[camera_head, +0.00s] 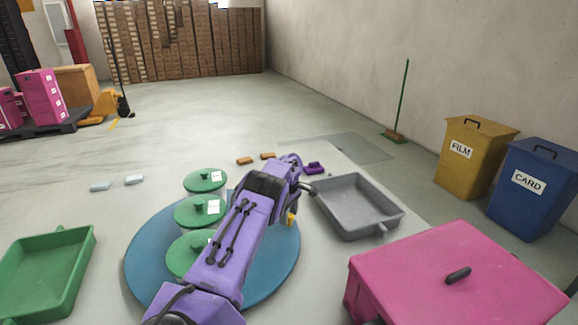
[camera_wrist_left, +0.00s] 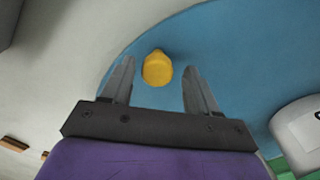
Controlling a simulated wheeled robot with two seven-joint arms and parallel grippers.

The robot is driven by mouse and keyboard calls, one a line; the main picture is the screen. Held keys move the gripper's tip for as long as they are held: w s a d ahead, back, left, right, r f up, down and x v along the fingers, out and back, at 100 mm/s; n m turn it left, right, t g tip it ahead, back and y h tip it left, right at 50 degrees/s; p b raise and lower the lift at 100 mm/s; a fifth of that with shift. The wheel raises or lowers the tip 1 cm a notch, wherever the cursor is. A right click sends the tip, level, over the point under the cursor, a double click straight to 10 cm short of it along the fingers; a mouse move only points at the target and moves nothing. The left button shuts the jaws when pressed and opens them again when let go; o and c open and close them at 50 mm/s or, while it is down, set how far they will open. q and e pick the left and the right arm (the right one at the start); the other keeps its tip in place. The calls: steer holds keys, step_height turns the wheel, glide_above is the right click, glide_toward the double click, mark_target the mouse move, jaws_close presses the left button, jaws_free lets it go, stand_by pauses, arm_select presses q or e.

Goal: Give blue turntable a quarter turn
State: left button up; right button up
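The blue turntable (camera_head: 275,272) is a large flat disc on the pale table, and part of it fills the left wrist view (camera_wrist_left: 235,50). A yellow peg (camera_head: 291,219) stands near its right edge, partly hidden by my purple left arm. In the left wrist view the peg (camera_wrist_left: 157,68) shows between the two spread fingers of my left gripper (camera_wrist_left: 158,78), with a gap on each side. Several containers with green lids, including the middle one (camera_head: 190,213), stand on the turntable's left part. My right gripper is not in view.
A grey tray (camera_head: 346,222) lies right of the turntable, close to it. A pink box (camera_head: 420,268) with a black handle stands front right. A green tray (camera_head: 42,275) lies at left. Small orange (camera_head: 245,161) and purple (camera_head: 314,168) pieces lie behind.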

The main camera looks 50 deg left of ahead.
arm_select(q)
steer(key=shift+w, duration=0.15)
steer(key=shift+r, duration=0.35)
step_height(320, 180, up, 10)
steer(key=p, duration=0.1)
